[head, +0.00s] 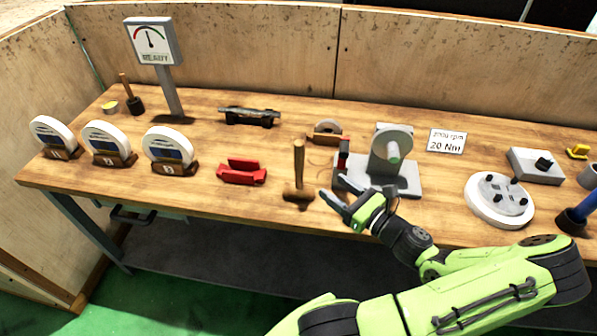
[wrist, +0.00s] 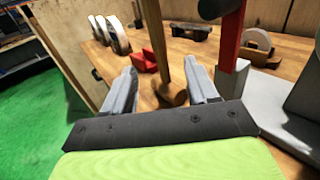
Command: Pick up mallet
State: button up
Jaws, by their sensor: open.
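The mallet (head: 299,178) stands on the wooden workbench with its brown head (head: 298,195) down and its handle pointing up. It is near the front edge, left of my gripper (head: 341,204) in the head view. My gripper is open and low over the bench front. In the wrist view the mallet handle (wrist: 163,62) rises beyond and between the two grey fingers of my gripper (wrist: 164,85). The mallet head (wrist: 171,96) shows between the fingertips, and nothing is held. Whether a finger touches the mallet cannot be told.
A grey grinder (head: 391,157) with a wheel stands right of the mallet, close to my gripper. A red holder (head: 242,172) lies to the left, beyond it several white discs on stands (head: 170,148). A gauge sign (head: 152,42) stands at the back left. Bench around the mallet is fairly clear.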

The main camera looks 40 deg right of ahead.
aim_at(299, 172)
jog(key=w, duration=0.5)
jog(key=w+b, duration=0.1)
jog(key=w, duration=0.9)
jog(key=shift+w+a+f, duration=0.1)
jog(key=shift+a, duration=0.2)
jog(key=shift+c, duration=0.9)
grip_shut()
